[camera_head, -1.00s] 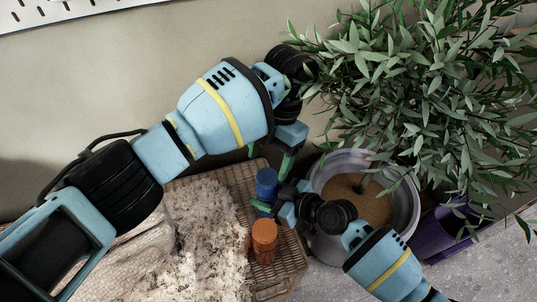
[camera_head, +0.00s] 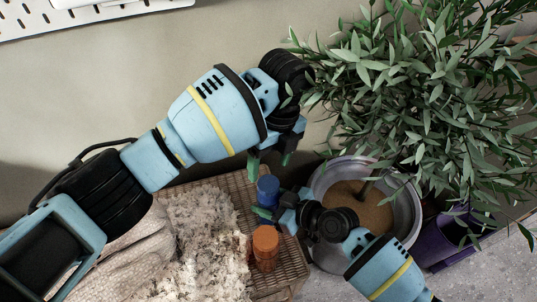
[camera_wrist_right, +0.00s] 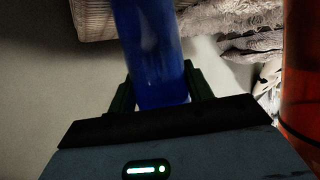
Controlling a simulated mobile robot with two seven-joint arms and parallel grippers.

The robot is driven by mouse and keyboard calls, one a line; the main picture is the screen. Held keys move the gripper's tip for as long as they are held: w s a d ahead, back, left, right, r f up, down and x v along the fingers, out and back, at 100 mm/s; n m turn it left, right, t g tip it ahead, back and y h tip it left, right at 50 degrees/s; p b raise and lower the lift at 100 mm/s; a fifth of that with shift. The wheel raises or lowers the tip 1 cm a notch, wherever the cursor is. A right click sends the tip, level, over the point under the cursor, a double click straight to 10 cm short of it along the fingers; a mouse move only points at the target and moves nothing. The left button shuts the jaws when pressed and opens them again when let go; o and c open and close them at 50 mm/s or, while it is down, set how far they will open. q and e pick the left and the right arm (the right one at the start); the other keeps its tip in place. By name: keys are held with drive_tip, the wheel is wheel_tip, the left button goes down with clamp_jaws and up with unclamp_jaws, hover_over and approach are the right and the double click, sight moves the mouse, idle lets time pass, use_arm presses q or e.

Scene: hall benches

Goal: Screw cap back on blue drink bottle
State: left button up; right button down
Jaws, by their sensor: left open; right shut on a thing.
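The blue drink bottle (camera_head: 268,188) stands upright on the wicker bench, seen from above in the head view. My right gripper (camera_head: 264,212) is shut on it from the lower right. In the right wrist view the blue bottle (camera_wrist_right: 150,50) sits between the two dark green fingers (camera_wrist_right: 160,92). My left gripper (camera_head: 270,162) is open, its green fingers spread and pointing down at the bottle's top, just behind it in the picture. I see nothing between these fingers. I cannot make out a separate cap or tell whether one is on the bottle.
An orange bottle (camera_head: 265,242) stands close in front on the wicker bench (camera_head: 290,262); it also shows in the wrist view (camera_wrist_right: 305,70). A shaggy pale throw (camera_head: 205,235) lies left. A grey pot (camera_head: 408,205) with a leafy plant (camera_head: 430,90) and a purple pot (camera_head: 440,240) stand right.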

use_arm(q)
drive_tip(key=n, duration=0.4)
drive_tip(key=shift+r+n, duration=0.15)
drive_tip(key=shift+n, duration=0.25)
drive_tip(key=n, duration=0.4)
drive_tip(key=shift+r+n, duration=0.15)
drive_tip(key=shift+n, duration=0.15)
drive_tip(key=n, duration=0.3)
drive_tip(key=shift+a+r+t+h, duration=0.1)
drive_tip(key=shift+t+h, duration=0.2)
drive_tip(key=n, duration=0.4)
drive_tip(key=shift+s+r, duration=0.1)
drive_tip(key=shift+r, duration=0.05)
drive_tip(key=n, duration=0.3)
drive_tip(key=shift+r+n, duration=0.1)
drive_tip(key=shift+n, duration=0.2)
drive_tip(key=n, duration=0.4)
drive_tip(key=shift+r+t+h, duration=0.2)
drive_tip(key=shift+t+h, duration=0.1)
drive_tip(key=n, duration=0.4)
drive_tip(key=shift+s+a+r+n, duration=0.1)
drive_tip(key=shift+r+n, duration=0.05)
drive_tip(key=shift+n, duration=0.25)
drive_tip(key=n, duration=0.3)
drive_tip(key=shift+r, duration=0.1)
